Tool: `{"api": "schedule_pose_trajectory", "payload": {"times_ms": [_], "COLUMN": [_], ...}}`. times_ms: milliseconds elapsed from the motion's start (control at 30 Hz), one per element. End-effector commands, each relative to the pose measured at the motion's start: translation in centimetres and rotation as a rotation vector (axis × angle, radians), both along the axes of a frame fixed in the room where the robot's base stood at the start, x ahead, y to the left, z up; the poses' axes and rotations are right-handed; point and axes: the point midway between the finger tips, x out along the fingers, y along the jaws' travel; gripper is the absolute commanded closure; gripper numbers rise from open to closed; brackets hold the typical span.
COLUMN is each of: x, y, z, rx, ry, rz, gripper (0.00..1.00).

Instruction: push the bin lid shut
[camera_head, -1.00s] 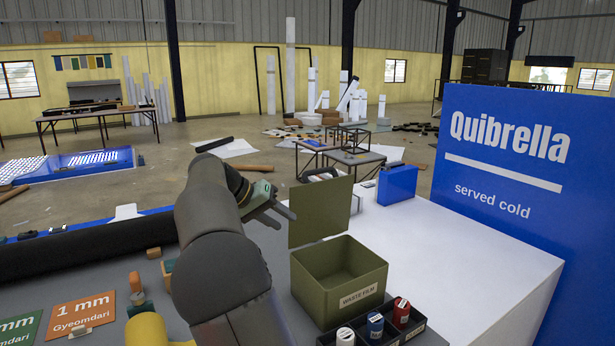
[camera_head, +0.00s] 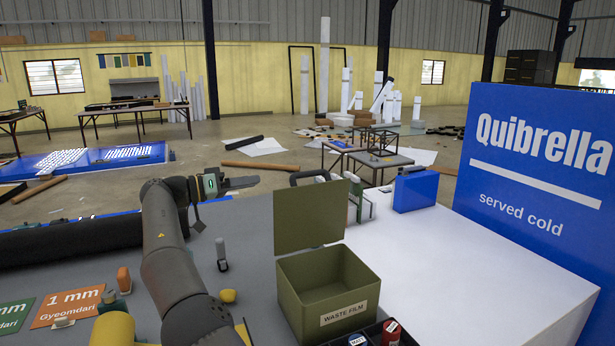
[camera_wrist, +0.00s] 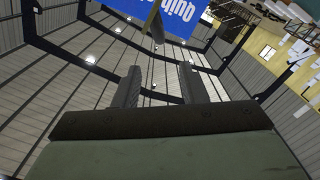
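The olive-green bin (camera_head: 327,310), labelled "WASTE FILM", stands at the front of the work surface. Its lid (camera_head: 310,215) is open and stands upright at the bin's back edge. My gripper (camera_head: 243,183) is to the left of the lid in the head view, near the height of its top edge, with a visible gap between them. In the wrist view its two fingers (camera_wrist: 160,72) are apart with nothing between them. A dark olive, pointed piece beyond the fingers may be part of the lid; I cannot tell.
A black tray with coloured cylinders (camera_head: 390,331) sits in front of the bin. A blue box (camera_head: 415,191) and the large blue Quibrella sign (camera_head: 535,180) stand to the right. The white surface (camera_head: 440,260) right of the bin is clear.

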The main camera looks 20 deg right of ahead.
Motion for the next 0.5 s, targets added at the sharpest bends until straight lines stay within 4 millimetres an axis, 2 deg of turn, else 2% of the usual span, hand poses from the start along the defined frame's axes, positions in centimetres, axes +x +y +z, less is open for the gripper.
{"api": "schedule_pose_trajectory", "payload": {"times_ms": [200,500], "x": [-0.1,-0.1], "y": [-5.0,-11.3], "z": [0.1,0.2], "rx": [0.002,0.003], "ry": [0.001,0.002], "rz": [-0.005,-0.004], "gripper": [0.62,0.62]}}
